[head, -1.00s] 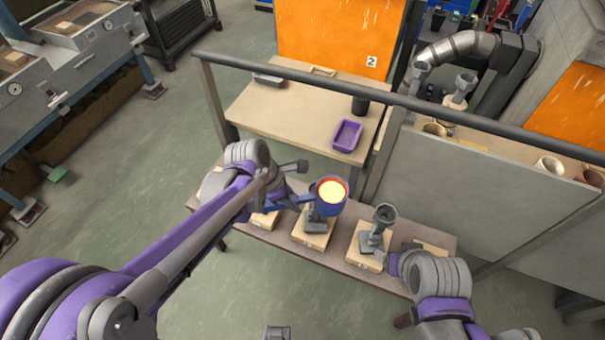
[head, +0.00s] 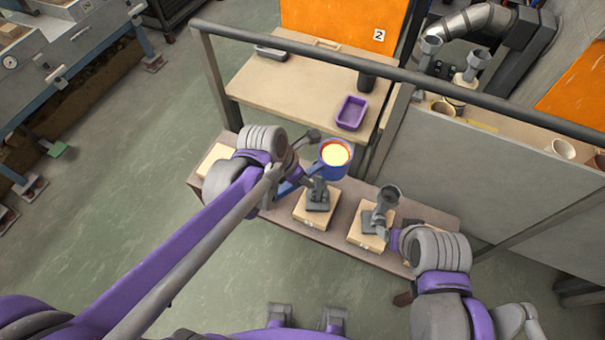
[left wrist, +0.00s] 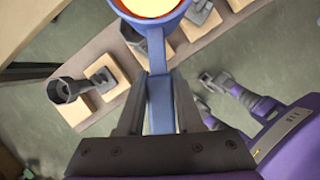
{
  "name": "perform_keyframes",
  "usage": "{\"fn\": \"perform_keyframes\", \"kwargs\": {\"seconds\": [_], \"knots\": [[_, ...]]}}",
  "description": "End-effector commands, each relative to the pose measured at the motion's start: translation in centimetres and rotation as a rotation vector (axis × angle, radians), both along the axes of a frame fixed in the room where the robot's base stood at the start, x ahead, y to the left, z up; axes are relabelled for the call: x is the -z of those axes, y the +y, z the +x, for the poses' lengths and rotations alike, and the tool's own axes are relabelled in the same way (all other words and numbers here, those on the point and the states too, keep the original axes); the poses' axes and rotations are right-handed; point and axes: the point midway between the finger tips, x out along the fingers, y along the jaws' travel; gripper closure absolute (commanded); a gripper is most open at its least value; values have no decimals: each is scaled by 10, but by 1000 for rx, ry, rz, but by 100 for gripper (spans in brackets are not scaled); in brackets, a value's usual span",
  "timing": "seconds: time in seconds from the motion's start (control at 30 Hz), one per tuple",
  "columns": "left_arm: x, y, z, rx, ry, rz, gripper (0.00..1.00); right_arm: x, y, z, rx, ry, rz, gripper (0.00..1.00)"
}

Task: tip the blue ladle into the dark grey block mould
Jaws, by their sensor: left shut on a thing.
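The blue ladle (head: 335,157) is held roughly level, with glowing yellow-orange contents. My left gripper (left wrist: 159,85) is shut on its handle; the cup also shows at the top of the left wrist view (left wrist: 150,12). Below and in front of the cup, a dark grey mould (head: 318,197) sits on a wooden board, partly hidden by the ladle. Another dark grey mould with a raised round funnel (head: 388,194) stands on the board to its right. I cannot tell which is the block mould. My right gripper (head: 388,236) is beside that funnel mould's base; its jaws are unclear.
The moulds stand on a long low bench (head: 340,245). Behind it, a table holds a purple tray (head: 351,113), a dark cup (head: 367,80) and a grey block-shaped item (head: 271,53). A grey rail (head: 400,97) crosses behind the bench. A grey panel stands at the right.

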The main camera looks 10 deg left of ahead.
Motion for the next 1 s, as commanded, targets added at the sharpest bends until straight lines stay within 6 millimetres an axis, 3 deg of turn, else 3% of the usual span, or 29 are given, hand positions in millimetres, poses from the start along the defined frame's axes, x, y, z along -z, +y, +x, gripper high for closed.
{"fn": "perform_keyframes", "kwargs": {"seconds": [0.43,0.57,1.0], "knots": [[23,0,0,0,0,0,100,19,0,-6,0,11,0,27],[23,0,0,-6,137,-123,100,25,0,-8,0,15,0,27],[22,-2,-4,-5,218,-216,100,36,0,-10,0,20,0,27]]}}
